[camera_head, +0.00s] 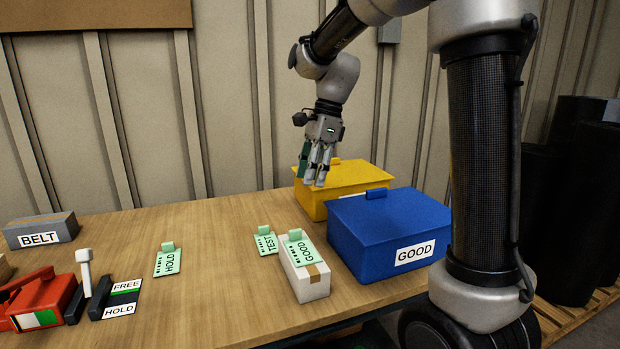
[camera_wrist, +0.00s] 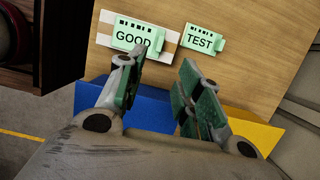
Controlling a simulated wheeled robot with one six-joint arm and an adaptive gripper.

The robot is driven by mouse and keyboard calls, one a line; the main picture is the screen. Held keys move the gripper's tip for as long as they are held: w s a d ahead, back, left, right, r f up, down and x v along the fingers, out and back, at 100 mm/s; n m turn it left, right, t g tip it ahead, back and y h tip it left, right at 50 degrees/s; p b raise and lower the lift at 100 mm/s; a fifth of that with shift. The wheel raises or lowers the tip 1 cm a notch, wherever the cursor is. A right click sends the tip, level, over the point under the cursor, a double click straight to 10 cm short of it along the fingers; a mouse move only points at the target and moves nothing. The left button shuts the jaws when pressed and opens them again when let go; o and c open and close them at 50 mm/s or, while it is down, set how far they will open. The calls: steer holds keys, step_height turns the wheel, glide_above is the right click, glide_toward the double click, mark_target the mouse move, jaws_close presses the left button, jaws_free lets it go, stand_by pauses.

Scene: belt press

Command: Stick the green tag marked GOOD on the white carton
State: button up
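The green GOOD tag (camera_head: 303,250) lies on top of the white carton (camera_head: 309,284), toward its far end, with its raised tab up. In the wrist view the GOOD tag (camera_wrist: 125,37) covers most of the carton's top, and white carton (camera_wrist: 104,17) shows around it. My gripper (camera_head: 318,180) is raised above the table near the yellow box, apart from the tag and carton. In the wrist view my gripper (camera_wrist: 165,60) has its fingers spread with nothing between them. One finger overlaps the tag's edge in that picture.
A green TEST tag (camera_head: 266,242) lies left of the carton, and a HOLD tag (camera_head: 167,262) farther left. A blue GOOD box (camera_head: 370,240) and a yellow box (camera_head: 350,178) stand to the right. A BELT box (camera_head: 40,231) and red device (camera_head: 40,302) are at left.

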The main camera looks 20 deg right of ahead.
steer(key=shift+v, duration=2.05)
steer(key=shift+w+d+r, duration=0.7)
steer(key=shift+d, duration=0.2)
steer(key=shift+w+d+r, duration=0.7)
steer(key=shift+d+r, duration=0.05)
steer(key=shift+d, duration=0.15)
